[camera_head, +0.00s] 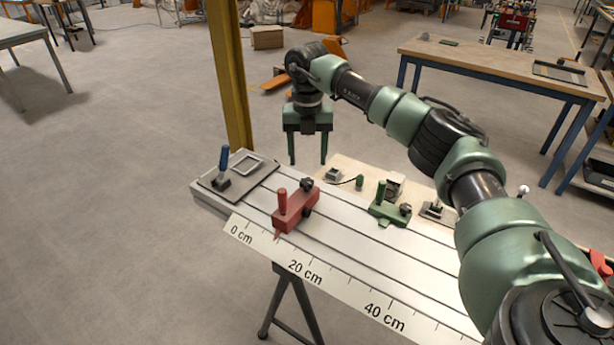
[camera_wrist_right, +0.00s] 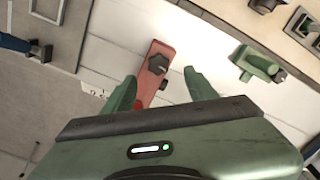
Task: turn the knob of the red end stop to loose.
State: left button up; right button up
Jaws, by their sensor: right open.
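The red end stop (camera_head: 294,211) sits on the slotted bed near its left end, by the scale between 0 and 20 cm. It has a red upright handle and a dark knob (camera_head: 307,184) at its far end. In the right wrist view the red end stop (camera_wrist_right: 150,92) and its dark knob (camera_wrist_right: 158,64) lie beyond and between the fingers. My right gripper (camera_head: 308,162) points down, open and empty, above and behind the red stop. Its fingers (camera_wrist_right: 156,88) are apart in the wrist view and do not touch the knob. My left gripper is not in view.
A green end stop (camera_head: 389,210) with its own knob stands on the bed to the right. A blue-handled clamp (camera_head: 222,168) is on the grey plate at the left end. A pale board with small parts lies behind the bed. A yellow post (camera_head: 230,75) rises behind the left end.

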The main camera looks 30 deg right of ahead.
aim_at(307, 181)
notch_tip(307, 181, down, 7)
jog(key=shift+a+f+p, duration=0.1)
jog(key=shift+p, duration=0.6)
grip_shut()
